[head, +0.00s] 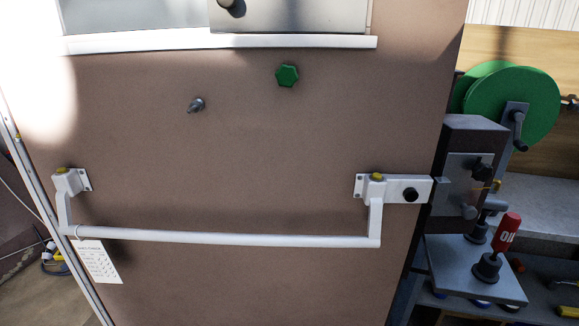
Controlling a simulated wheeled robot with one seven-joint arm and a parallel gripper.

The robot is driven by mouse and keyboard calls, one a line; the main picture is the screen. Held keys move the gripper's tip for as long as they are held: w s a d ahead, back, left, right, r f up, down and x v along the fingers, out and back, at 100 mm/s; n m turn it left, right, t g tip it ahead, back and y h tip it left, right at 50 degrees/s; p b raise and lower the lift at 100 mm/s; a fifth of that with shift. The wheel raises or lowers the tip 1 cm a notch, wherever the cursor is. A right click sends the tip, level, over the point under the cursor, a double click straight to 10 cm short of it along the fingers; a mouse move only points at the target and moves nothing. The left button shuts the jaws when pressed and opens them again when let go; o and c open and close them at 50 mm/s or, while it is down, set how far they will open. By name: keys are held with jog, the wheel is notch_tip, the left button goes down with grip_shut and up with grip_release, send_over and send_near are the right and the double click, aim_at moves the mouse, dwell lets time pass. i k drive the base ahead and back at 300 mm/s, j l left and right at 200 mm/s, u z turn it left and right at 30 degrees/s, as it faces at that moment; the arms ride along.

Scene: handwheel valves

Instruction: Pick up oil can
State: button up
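A red oil can (508,231) with white lettering shows in the head view at the lower right. It appears tilted, its lower end toward a dark round base or spout (487,268) above a grey metal plate (475,268). I cannot tell whether the dark part belongs to the can. My gripper is not in view.
A large brown panel (230,150) with a white push bar (220,238) fills the middle, carrying a green knob (287,75) and a grey peg (196,105). A green reel (530,105) and dark housing (472,145) stand behind the can.

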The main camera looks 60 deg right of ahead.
aim_at(508, 227)
jog(key=z, duration=1.95)
jog(key=k+z, duration=0.35)
jog(key=k+l+z, duration=0.4)
jog(key=k+z, duration=0.25)
jog(key=i, duration=0.05)
